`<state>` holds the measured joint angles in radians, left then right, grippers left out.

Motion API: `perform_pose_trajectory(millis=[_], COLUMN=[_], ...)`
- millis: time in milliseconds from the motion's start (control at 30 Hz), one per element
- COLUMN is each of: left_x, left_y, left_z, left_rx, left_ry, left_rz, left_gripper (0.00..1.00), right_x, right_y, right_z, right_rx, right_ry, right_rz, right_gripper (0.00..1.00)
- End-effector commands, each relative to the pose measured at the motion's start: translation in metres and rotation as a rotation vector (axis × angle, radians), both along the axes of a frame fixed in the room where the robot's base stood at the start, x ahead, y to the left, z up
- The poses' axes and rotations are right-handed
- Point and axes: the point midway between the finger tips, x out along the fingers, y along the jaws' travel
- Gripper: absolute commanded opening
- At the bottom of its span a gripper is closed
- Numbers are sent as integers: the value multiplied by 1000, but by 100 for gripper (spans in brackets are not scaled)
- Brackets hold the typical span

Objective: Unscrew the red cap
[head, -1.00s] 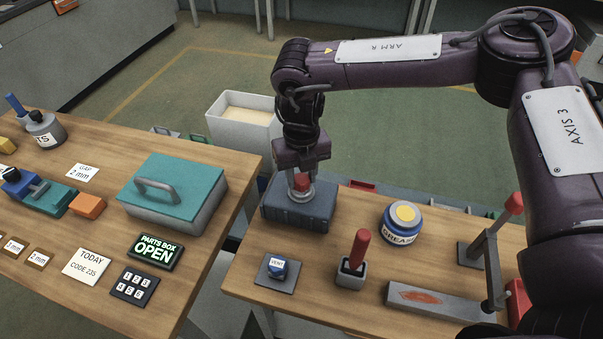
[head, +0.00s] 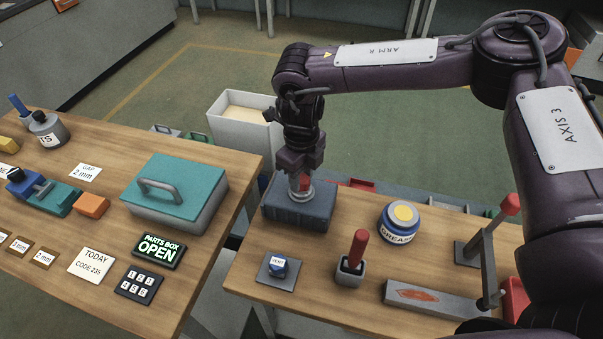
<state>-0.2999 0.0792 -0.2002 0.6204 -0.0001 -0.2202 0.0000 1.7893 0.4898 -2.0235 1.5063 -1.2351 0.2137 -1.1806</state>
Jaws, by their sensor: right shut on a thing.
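The red cap (head: 304,182) sits over a dark blue-grey box (head: 297,213) at the back left of the right table. My right gripper (head: 301,184) points down over the box and is shut on the red cap, its fingers hiding most of it. A pale ring shows just under the cap, at the top of the box. I cannot tell how far the cap is turned. My left gripper is not in view.
A blue grease tin (head: 400,222), a red-handled tool in a holder (head: 355,252), a small blue piece on a pad (head: 278,267) and a metal bar with a lever (head: 432,297) share this table. A teal-lidded box (head: 178,188) stands on the left table.

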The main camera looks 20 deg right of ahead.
Motion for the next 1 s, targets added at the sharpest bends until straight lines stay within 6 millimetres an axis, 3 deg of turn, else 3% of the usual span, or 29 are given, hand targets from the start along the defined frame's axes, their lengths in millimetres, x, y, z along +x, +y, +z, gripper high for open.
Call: perform_pose_trajectory(millis=[133,500,867,1000], left_x=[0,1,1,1], left_y=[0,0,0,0], left_z=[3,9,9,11], left_rx=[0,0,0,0], left_ry=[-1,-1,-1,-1], left_rz=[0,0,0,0], left_gripper=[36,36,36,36], right_x=[0,0,0,0], right_y=[0,0,0,0], right_z=[1,0,0,1], right_rx=[0,0,0,-1], right_ry=[0,0,0,0], right_rz=[82,569,606,740], right_gripper=[7,7,7,7])
